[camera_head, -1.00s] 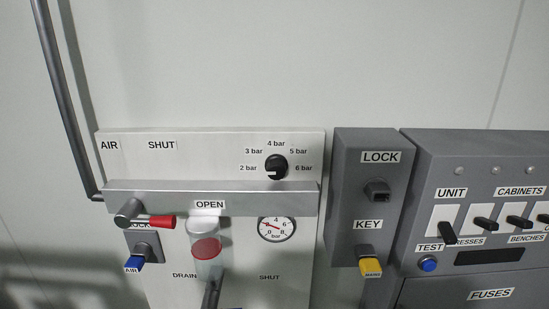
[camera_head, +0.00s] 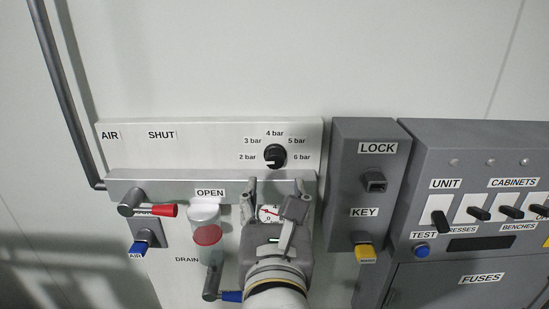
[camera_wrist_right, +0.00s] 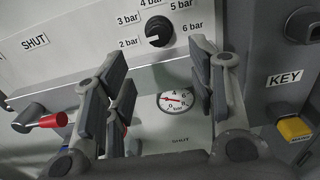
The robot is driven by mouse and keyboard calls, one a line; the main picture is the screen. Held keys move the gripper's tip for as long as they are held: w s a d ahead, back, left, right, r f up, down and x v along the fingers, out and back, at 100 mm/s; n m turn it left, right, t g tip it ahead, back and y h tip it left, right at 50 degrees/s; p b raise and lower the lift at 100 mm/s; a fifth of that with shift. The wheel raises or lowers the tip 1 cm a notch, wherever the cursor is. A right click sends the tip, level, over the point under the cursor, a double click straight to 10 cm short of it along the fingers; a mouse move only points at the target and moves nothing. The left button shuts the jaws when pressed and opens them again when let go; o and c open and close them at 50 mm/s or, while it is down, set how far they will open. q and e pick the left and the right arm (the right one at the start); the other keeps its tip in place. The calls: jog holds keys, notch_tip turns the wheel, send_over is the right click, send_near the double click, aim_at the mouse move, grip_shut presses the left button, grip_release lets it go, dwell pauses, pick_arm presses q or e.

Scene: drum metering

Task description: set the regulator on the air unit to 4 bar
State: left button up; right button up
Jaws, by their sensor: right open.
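The regulator is a round black knob (camera_head: 275,156) on the upper right of the pale air unit (camera_head: 220,138), ringed by labels from 2 bar to 6 bar. In the right wrist view the knob (camera_wrist_right: 158,31) has a white mark that points left, towards 2 bar. The round gauge (camera_wrist_right: 176,101) has a red needle near 2; in the head view my gripper partly covers it. My right gripper (camera_head: 276,190) is open and empty, in front of the gauge and below the knob, apart from the knob. My left gripper is not in view.
A grey ledge (camera_head: 150,184) crosses the unit below the knob. A grey lock box (camera_head: 348,190) stands close on the right. The wall above is clear.

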aim_at(275, 161)
jog(key=w+p, duration=0.1)
jog(key=w, duration=0.2)
jog(key=w+p, duration=0.1)
jog(key=w, duration=0.2)
jog(key=w+r+p, duration=0.1)
jog(key=w, duration=0.2)
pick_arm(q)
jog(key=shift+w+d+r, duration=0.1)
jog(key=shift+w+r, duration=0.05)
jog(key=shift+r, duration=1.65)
pick_arm(e)
jog(key=shift+w+f, duration=0.2)
jog(key=shift+w, duration=0.55)
jog(key=shift+c, duration=0.3)
jog(key=shift+s, duration=0.1)
jog(key=c, duration=0.9)
